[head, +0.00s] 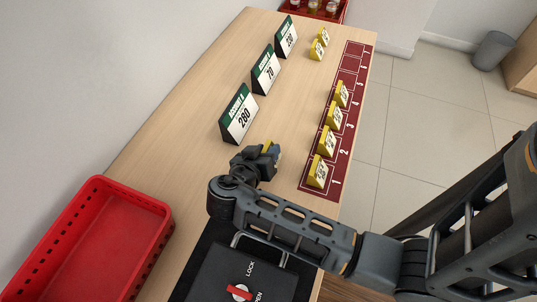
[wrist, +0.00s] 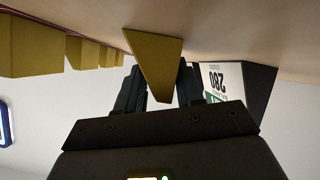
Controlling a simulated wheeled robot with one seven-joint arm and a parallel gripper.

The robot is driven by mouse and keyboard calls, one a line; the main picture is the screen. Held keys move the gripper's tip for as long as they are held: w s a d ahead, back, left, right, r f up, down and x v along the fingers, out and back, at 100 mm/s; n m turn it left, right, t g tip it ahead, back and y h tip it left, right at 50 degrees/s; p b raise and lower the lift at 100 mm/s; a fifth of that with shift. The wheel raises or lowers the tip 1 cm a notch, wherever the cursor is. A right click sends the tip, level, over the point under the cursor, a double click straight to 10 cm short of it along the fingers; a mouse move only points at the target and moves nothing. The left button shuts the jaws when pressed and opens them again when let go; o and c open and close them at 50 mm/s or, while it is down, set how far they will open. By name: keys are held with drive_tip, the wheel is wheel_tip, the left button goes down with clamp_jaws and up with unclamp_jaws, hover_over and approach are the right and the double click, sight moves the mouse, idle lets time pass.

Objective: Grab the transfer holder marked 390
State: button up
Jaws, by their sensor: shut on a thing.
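Several other yellow holders stand on the numbered maroon strip (head: 309,190), the nearest (head: 318,172) at position 1. Their numbers are too small to read surely.
Signs marked 70 (head: 266,72) and 330 (head: 286,38) stand farther back, with two yellow holders (head: 317,49) beside the farther one. A red crate (head: 100,235) sits at the near left, beside a dark box with a lock handle (head: 240,285). The middle of the counter is clear.

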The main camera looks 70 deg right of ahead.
drive_tip(key=c, duration=0.4)
drive_tip(key=shift+r, duration=0.1)
